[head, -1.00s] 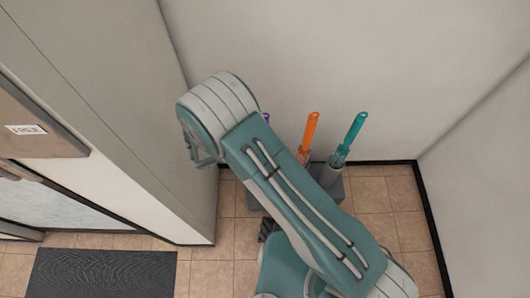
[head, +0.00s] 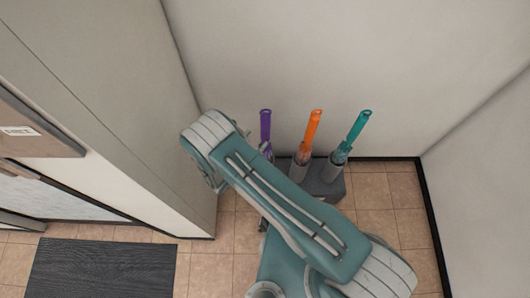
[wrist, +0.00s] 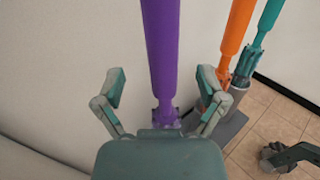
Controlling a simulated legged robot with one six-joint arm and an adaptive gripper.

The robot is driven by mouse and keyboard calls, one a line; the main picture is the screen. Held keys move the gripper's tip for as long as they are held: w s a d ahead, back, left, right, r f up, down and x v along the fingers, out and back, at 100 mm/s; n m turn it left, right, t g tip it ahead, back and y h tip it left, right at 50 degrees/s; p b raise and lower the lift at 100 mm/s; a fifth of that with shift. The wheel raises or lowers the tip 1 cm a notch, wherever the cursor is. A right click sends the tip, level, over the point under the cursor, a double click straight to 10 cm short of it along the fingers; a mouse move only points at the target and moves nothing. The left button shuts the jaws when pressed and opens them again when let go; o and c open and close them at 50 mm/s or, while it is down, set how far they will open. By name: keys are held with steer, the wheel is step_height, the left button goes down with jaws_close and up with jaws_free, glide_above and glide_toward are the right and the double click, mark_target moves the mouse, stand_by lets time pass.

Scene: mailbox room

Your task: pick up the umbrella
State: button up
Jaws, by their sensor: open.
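Three umbrellas stand upright in a grey stand (head: 330,188) against the back wall: a purple one (head: 265,125), an orange one (head: 312,128) and a teal one (head: 355,130). In the wrist view my gripper (wrist: 160,85) is open, with one finger on each side of the purple umbrella (wrist: 162,50). I cannot tell how deep the umbrella lies between the fingers. The orange umbrella (wrist: 236,30) and the teal umbrella (wrist: 266,30) are to the right of the fingers. In the head view my arm hides part of the stand and the gripper's fingertips.
A wall corner (head: 185,170) stands close to the left of my arm. A dark mat (head: 100,268) lies on the tiled floor at lower left. Tiled floor (head: 385,210) is clear right of the stand, up to the right wall.

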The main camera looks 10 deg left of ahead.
mark_target(262, 133)
steer(key=x, duration=0.4)
steer(key=shift+w+d, duration=0.25)
steer(key=shift+w, duration=0.05)
steer(key=shift+c, duration=0.3)
jaws_close()
